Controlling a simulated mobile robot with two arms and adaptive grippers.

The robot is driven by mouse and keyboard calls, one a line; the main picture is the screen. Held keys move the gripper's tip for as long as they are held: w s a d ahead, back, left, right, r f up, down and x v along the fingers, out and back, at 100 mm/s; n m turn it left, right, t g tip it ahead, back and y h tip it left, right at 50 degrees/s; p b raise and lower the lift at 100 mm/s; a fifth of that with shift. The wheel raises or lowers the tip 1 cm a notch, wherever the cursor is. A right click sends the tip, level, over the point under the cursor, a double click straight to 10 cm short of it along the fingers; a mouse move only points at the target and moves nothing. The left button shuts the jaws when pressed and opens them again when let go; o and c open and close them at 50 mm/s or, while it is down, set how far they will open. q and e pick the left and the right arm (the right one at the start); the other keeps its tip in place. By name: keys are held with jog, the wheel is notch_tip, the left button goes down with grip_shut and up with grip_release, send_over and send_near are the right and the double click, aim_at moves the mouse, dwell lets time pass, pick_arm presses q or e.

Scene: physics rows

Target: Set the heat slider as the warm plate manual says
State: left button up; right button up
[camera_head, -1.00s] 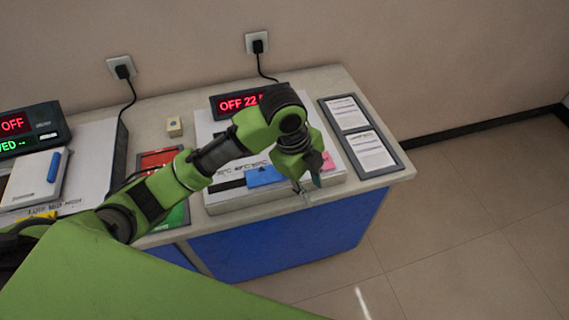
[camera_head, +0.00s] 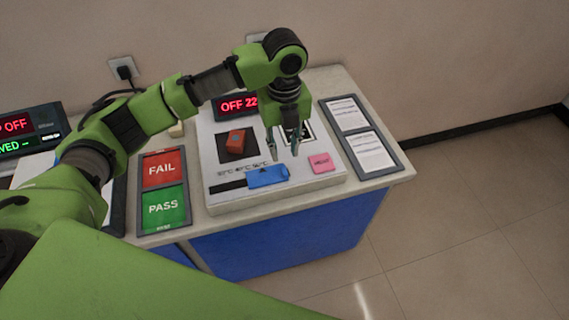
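The warm plate (camera_head: 222,196) is a white panel on the counter. Its blue heat slider (camera_head: 268,176) sits at the right part of a black track (camera_head: 228,187), below printed temperature marks too small to read surely. My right gripper is not in view.
An orange-red block (camera_head: 236,142) sits on a dark square of the panel, left of my gripper. A pink button (camera_head: 321,162) is at the panel's front right. A FAIL/PASS board (camera_head: 163,190) lies left. Another device (camera_head: 30,128) stands far left.

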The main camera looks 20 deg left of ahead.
aim_at(284, 170)
pick_arm(q)
notch_tip(284, 170, down, 8)
jog(key=shift+r+p, duration=0.15)
jog(key=shift+p, duration=0.35)
grip_shut()
